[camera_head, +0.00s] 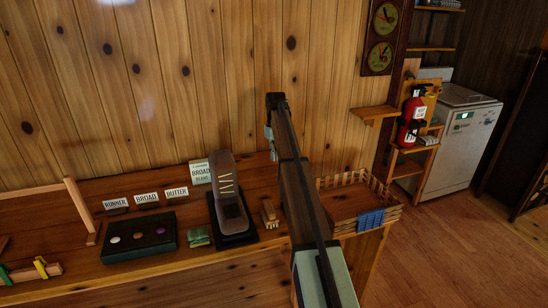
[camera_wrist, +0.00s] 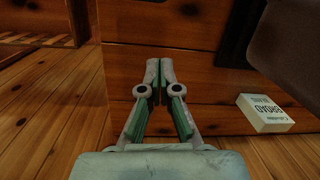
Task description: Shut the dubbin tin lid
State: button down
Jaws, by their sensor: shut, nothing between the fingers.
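My gripper (camera_wrist: 155,78) is shut and empty in the wrist view, its two green-padded fingers together over brown wood. In the head view my arm reaches up and away over the bench, and its end is close to the plank wall; the fingers are mostly hidden there. I cannot make out the dubbin tin or its lid for certain in either view.
A dark seed box (camera_head: 165,242), labels and a green folded cloth (camera_head: 199,237) lie left. A slatted tray (camera_head: 345,205) is right of my arm.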

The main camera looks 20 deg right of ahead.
jog(key=f, duration=0.2)
jog(key=f+p, duration=0.1)
jog(key=f, duration=0.2)
jog(key=s+f+p, duration=0.1)
jog(key=f, duration=0.1)
jog(key=shift+s+a+f, duration=0.1)
jog(key=shift+a+f, duration=0.2)
jog(key=shift+f, duration=0.05)
jog(key=s, duration=0.1)
jog(key=s+r+p, duration=0.1)
jog(key=s+p, duration=0.1)
jog(key=shift+s+d+r, duration=0.15)
jog(key=shift+d+r, duration=0.1)
jog(key=shift+r, duration=0.1)
jog(key=shift+s, duration=0.1)
jog(key=shift+s+r+t+b, duration=0.25)
jog(key=shift+t+b, duration=0.15)
jog(key=shift+t, duration=0.3)
